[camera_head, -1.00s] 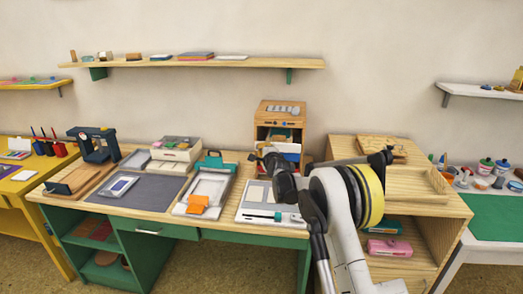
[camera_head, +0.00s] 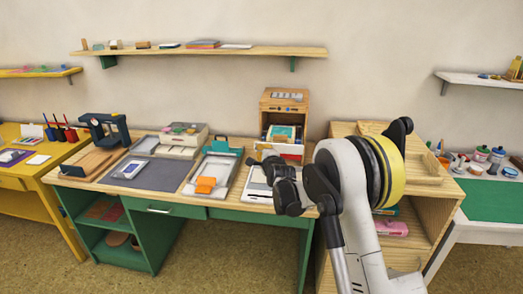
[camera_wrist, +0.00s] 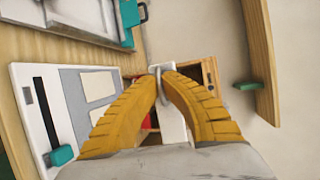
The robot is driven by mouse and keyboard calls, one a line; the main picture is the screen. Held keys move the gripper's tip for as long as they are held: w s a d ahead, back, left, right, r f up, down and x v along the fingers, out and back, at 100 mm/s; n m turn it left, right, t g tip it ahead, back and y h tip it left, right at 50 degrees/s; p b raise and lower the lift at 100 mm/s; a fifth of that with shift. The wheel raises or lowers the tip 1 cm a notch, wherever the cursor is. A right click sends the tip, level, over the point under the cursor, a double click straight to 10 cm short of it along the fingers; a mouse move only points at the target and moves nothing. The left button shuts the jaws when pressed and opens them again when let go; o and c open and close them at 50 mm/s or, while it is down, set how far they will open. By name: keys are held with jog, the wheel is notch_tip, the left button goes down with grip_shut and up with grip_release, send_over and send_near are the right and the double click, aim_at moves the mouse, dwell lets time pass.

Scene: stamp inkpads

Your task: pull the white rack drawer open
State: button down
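The wooden rack (camera_head: 286,103) stands at the back right of the green desk, with coloured pads in its openings. The white rack drawer (camera_head: 290,149) shows as a pale front low in it, partly behind my arm. In the wrist view the white drawer (camera_wrist: 172,122) lies between my yellow fingers, with a small grey handle (camera_wrist: 155,71) at their tips. My gripper (camera_wrist: 162,72) has its fingertips closed together at this handle and appears to pinch it. The fingers hide part of the drawer and rack. How far the drawer stands out cannot be told.
A white tray (camera_wrist: 27,100) with a teal-ended slider lies beside my gripper. A wooden cabinet (camera_head: 436,200) stands right of the desk, close to my arm. A wall shelf (camera_head: 215,51) runs above. The floor before the desk (camera_head: 220,255) is clear.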

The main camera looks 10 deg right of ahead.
jog(key=c, duration=1.6)
grip_release()
jog(key=shift+s, duration=0.1)
jog(key=v, duration=1.2)
